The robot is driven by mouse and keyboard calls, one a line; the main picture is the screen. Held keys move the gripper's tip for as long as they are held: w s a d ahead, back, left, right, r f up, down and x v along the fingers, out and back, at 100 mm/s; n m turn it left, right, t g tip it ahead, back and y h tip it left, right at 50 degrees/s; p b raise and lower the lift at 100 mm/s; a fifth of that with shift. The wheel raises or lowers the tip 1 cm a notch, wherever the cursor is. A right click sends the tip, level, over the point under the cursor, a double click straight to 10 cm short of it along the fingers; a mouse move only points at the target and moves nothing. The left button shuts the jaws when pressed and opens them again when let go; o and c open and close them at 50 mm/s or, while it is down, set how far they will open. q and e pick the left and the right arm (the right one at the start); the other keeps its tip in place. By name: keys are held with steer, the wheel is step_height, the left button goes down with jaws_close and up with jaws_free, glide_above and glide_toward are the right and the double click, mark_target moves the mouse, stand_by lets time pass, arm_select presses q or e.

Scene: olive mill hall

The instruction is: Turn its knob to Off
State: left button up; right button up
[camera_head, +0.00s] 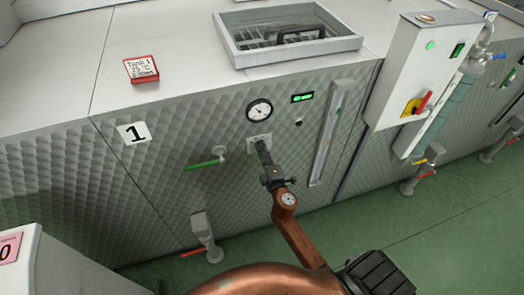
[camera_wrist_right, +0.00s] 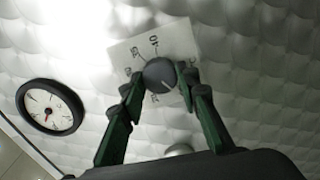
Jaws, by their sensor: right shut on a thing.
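A dark round knob (camera_wrist_right: 160,73) sits on a white square dial plate (camera_wrist_right: 128,50) with marks around it, one of them looking like a 0. My right gripper (camera_wrist_right: 160,80) is shut on the knob, one dark green finger on each side. A pale line on the knob seems to point towards the lower part of the plate; its exact mark is hard to read. In the head view my right gripper (camera_head: 264,150) reaches the plate (camera_head: 256,139) on the quilted tank front and hides the knob. My left gripper is out of view.
A round gauge (camera_head: 260,111) and a lit green display (camera_head: 302,97) sit above the knob. A green-handled valve (camera_head: 207,163) projects to the left, a vertical sight tube (camera_head: 328,132) stands to the right. A control box (camera_head: 420,70) is farther right.

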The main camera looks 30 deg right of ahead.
stand_by(0.5)
steer(key=o, duration=1.2)
steer(key=shift+c, duration=0.2)
steer(key=v, duration=1.2)
